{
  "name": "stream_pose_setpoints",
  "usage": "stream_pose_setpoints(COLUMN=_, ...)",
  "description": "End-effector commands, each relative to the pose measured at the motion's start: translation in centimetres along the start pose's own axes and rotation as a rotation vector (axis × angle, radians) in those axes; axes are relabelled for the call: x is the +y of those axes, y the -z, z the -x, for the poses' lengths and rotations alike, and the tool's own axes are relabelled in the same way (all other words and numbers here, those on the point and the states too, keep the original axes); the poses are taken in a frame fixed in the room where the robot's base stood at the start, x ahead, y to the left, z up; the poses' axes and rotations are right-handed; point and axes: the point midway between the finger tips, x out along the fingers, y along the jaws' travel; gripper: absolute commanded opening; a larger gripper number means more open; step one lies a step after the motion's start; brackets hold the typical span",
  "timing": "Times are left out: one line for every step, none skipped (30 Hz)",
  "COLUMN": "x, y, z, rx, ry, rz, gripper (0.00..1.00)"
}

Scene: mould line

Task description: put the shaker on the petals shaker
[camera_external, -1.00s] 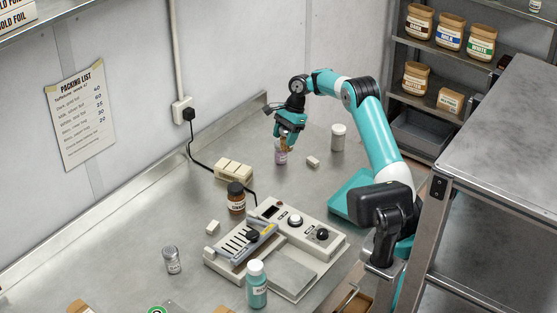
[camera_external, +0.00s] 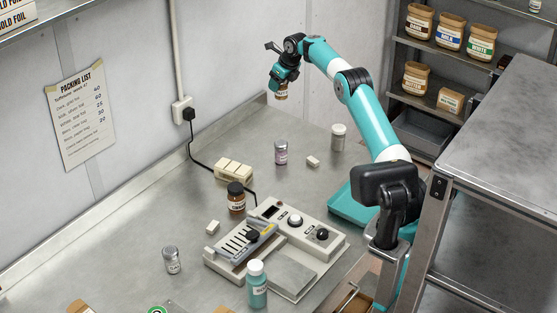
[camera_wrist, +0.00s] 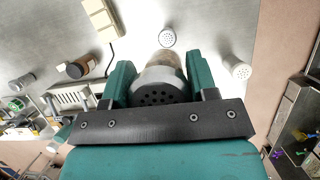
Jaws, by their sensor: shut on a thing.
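My gripper (camera_external: 284,79) is shut on a shaker (camera_external: 281,92) with a brownish body. It holds the shaker in the air above the far part of the bench. In the wrist view the held shaker's perforated grey lid (camera_wrist: 158,95) faces the camera between the teal fingers. The shaker with a pale purple body, seemingly the petals shaker (camera_external: 281,153), stands upright on the bench, apart from the held one and below it in the picture. Its pale perforated top (camera_wrist: 167,38) shows beyond the held shaker in the wrist view. Its label is too small to read.
A cream block (camera_external: 233,169), a brown bottle (camera_external: 236,198) and a grey machine (camera_external: 310,228) are nearer. A clear shaker (camera_external: 172,262) stands front left.

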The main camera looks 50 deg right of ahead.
Motion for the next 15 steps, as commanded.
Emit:
stream_pose_setpoints(x=0.0, y=0.8, z=-2.0, rx=0.002, ry=-0.001, rz=-0.001, gripper=0.27)
stream_pose_setpoints(x=0.0, y=1.1, z=-2.7, rx=0.002, ry=-0.001, rz=-0.001, gripper=0.27)
stream_pose_setpoints(x=0.1, y=1.4, z=-3.2, rx=0.005, ry=-0.004, rz=-0.002, gripper=0.27)
stream_pose_setpoints(x=0.1, y=1.7, z=-3.8, rx=0.007, ry=-0.004, rz=-0.002, gripper=0.27)
stream_pose_setpoints(x=0.1, y=2.0, z=-4.6, rx=0.007, ry=-0.004, rz=-0.001, gripper=0.27)
stream_pose_setpoints(x=0.1, y=2.4, z=-5.5, rx=0.007, ry=-0.004, rz=0.0, gripper=0.27)
stream_pose_setpoints(x=0.1, y=2.7, z=-6.2, rx=0.007, ry=-0.005, rz=0.0, gripper=0.27)
stream_pose_setpoints(x=0.1, y=3.0, z=-7.0, rx=0.007, ry=-0.004, rz=0.0, gripper=0.27)
stream_pose_setpoints(x=0.1, y=3.4, z=-8.0, rx=0.007, ry=-0.005, rz=0.001, gripper=0.27)
stream_pose_setpoints(x=0.1, y=3.7, z=-8.7, rx=0.008, ry=-0.005, rz=0.001, gripper=0.27)
stream_pose_setpoints(x=0.1, y=4.0, z=-9.4, rx=0.007, ry=-0.004, rz=0.001, gripper=0.27)
stream_pose_setpoints(x=0.1, y=4.4, z=-10.3, rx=0.007, ry=-0.004, rz=0.002, gripper=0.27)
stream_pose_setpoints(x=0.1, y=4.6, z=-10.8, rx=0.006, ry=-0.004, rz=0.002, gripper=0.27)
stream_pose_setpoints(x=0.1, y=4.8, z=-11.4, rx=0.005, ry=-0.004, rz=0.002, gripper=0.27)
stream_pose_setpoints(x=0.1, y=5.1, z=-12.0, rx=0.005, ry=-0.003, rz=0.003, gripper=0.27)
